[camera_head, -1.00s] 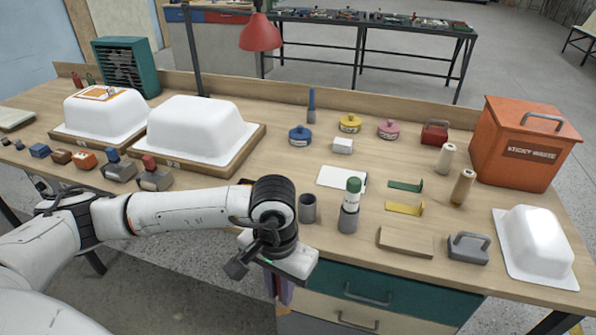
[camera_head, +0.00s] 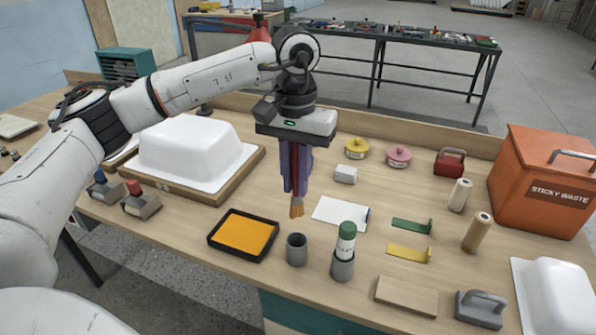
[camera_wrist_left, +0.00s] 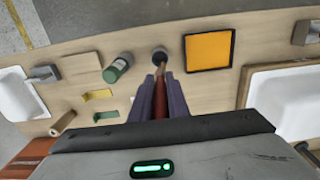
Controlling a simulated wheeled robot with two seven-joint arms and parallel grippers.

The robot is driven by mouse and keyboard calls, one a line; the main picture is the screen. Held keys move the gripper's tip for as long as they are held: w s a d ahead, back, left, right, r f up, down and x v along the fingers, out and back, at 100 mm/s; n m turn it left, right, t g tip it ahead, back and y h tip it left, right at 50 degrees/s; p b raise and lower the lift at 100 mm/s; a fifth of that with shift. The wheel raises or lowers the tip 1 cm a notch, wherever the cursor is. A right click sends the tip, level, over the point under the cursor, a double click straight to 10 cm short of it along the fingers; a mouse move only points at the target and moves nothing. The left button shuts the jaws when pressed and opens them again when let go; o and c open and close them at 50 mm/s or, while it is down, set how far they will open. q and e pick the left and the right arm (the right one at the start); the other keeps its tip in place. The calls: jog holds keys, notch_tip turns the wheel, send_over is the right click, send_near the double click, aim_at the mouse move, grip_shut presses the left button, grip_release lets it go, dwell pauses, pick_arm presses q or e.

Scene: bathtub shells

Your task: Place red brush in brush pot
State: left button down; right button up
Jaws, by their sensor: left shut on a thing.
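My left gripper (camera_head: 296,185) is shut on the red brush (camera_head: 297,208), which points down with its tan bristles at the bottom. The purple fingers hide much of its handle. The red handle also shows between the fingers in the left wrist view (camera_wrist_left: 160,97). The brush pot, an open grey cylinder (camera_head: 297,250), stands upright near the table's front edge. In the head view the bristles are above the pot's mouth and apart from it. In the left wrist view the pot (camera_wrist_left: 159,54) is just beyond the brush tip. My right gripper is not in view.
A black tray with an orange pad (camera_head: 243,236) lies left of the pot. A green-capped bottle (camera_head: 345,243) stands in a grey holder close on the right. A white sheet (camera_head: 341,212) lies behind. A white tub shell (camera_head: 195,150) stands at left, an orange waste bin (camera_head: 540,190) at right.

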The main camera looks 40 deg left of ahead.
aim_at(296, 205)
pick_arm(q)
notch_tip(296, 205, down, 7)
jog(key=shift+f, duration=0.15)
notch_tip(296, 205, down, 4)
jog(key=shift+f+b, duration=0.1)
jog(key=shift+b, duration=1.1)
jog(key=shift+f+b, duration=0.45)
jog(key=shift+f, duration=0.3)
jog(key=c, duration=1.6)
grip_release()
jog(key=shift+c, duration=0.2)
